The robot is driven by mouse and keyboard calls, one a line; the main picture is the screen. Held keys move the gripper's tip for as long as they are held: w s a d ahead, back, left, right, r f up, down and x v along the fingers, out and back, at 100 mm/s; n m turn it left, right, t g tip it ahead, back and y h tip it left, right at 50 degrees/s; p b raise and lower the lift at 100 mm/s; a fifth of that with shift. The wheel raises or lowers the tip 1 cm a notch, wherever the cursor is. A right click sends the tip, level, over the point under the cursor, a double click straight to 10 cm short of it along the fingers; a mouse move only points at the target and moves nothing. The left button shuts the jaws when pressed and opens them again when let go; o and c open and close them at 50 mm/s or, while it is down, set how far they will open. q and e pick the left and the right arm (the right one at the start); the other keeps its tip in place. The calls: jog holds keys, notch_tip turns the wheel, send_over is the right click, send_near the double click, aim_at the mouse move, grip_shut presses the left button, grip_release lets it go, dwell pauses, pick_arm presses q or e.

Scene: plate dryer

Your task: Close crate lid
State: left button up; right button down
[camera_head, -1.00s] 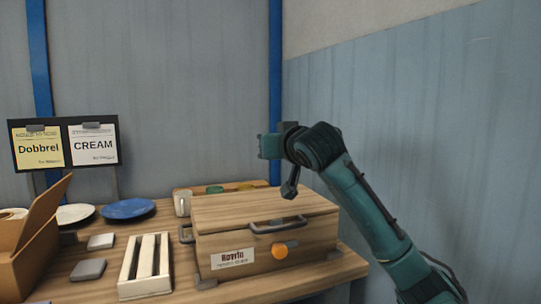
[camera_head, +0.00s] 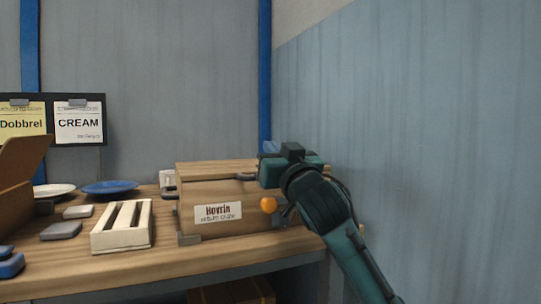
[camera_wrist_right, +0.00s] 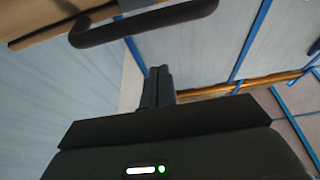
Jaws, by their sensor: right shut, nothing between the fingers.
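The wooden crate (camera_head: 215,192) stands on the table with a white label on its front. Its flat wooden lid (camera_head: 215,168) lies across the top and looks down on the box; any small gap cannot be made out. A dark handle (camera_head: 246,177) at the lid's front edge is partly hidden by my right arm. My right gripper (camera_head: 287,212) is in front of the crate's right end, pointing down. In the right wrist view, its fingers (camera_wrist_right: 158,84) are together and empty, apart from a dark curved handle (camera_wrist_right: 140,24) ahead. My left gripper is not in view.
An orange knob (camera_head: 268,204) is on the crate's front. To the left are a slatted white rack (camera_head: 122,226), grey blocks, a blue plate (camera_head: 110,187), a white plate (camera_head: 53,190) and an open cardboard box (camera_head: 14,195). A blue wall (camera_head: 420,120) stands at the right.

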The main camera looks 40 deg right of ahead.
pick_arm(q)
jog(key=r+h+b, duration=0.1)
jog(key=b, duration=0.1)
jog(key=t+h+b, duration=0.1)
jog(key=b, duration=0.1)
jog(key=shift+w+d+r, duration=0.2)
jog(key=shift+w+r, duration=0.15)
pick_arm(e)
jog(key=shift+t, duration=0.4)
jog(key=f, duration=0.5)
jog(key=shift+s+a+f, duration=0.15)
jog(key=shift+s+f, duration=0.15)
jog(key=shift+f, duration=0.1)
